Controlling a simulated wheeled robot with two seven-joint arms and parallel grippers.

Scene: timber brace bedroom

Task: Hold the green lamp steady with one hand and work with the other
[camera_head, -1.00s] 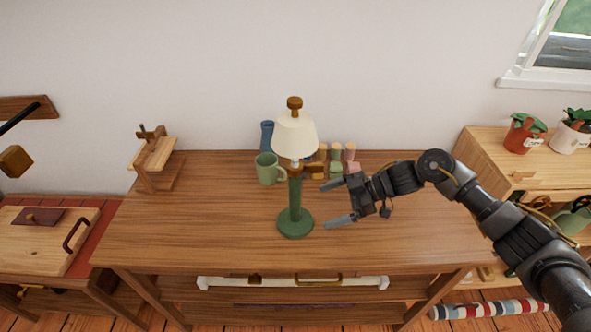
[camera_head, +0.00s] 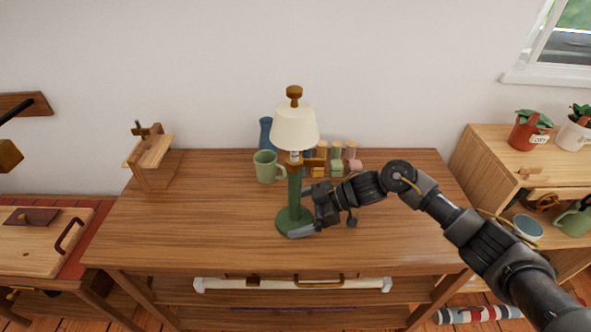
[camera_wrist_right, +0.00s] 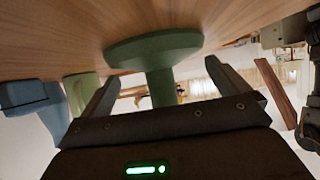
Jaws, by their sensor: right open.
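The green lamp (camera_head: 295,188) stands upright on the wooden table, with a cream shade (camera_head: 295,129) and a wooden knob on top. It has a round green base that also shows in the right wrist view (camera_wrist_right: 153,48). My right gripper (camera_head: 298,212) is open at the lamp's lower stem, with its fingers reaching to the stem. In the right wrist view the green stem (camera_wrist_right: 161,88) stands between the two open fingers. I cannot tell whether either finger touches it. My left gripper is not in view.
A green mug (camera_head: 265,167) and a blue vase (camera_head: 266,134) stand behind the lamp. Several coloured spools (camera_head: 336,169) are right of it. A wooden brace stand (camera_head: 152,160) is at the back left. The table's (camera_head: 200,215) left and front areas are clear.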

